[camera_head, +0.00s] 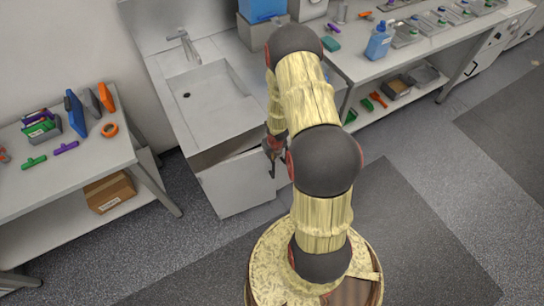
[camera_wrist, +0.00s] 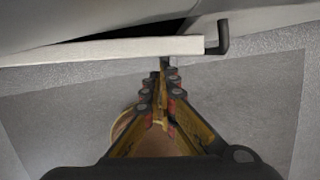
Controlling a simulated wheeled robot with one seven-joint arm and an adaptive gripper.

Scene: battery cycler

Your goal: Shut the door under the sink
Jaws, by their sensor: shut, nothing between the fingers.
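The sink (camera_head: 212,97) is set in a pale counter in the head view. The white door (camera_head: 237,185) under it stands ajar, with a gap between its top edge and the cabinet front. In the wrist view the door's pale edge (camera_wrist: 100,52) runs across the top, with a dark gap behind it and a dark handle (camera_wrist: 222,38) at its right end. My gripper (camera_head: 272,163) is at the right end of the door. In the wrist view my gripper (camera_wrist: 164,65) is shut and empty, its tips at the door's edge; I cannot tell whether they touch.
A side table (camera_head: 90,165) with tools stands at the left, a cardboard box (camera_head: 110,191) on its lower shelf. A long bench (camera_head: 425,40) with trays and a blue bottle (camera_head: 378,42) runs right. A dark mat (camera_head: 410,235) covers open floor in front.

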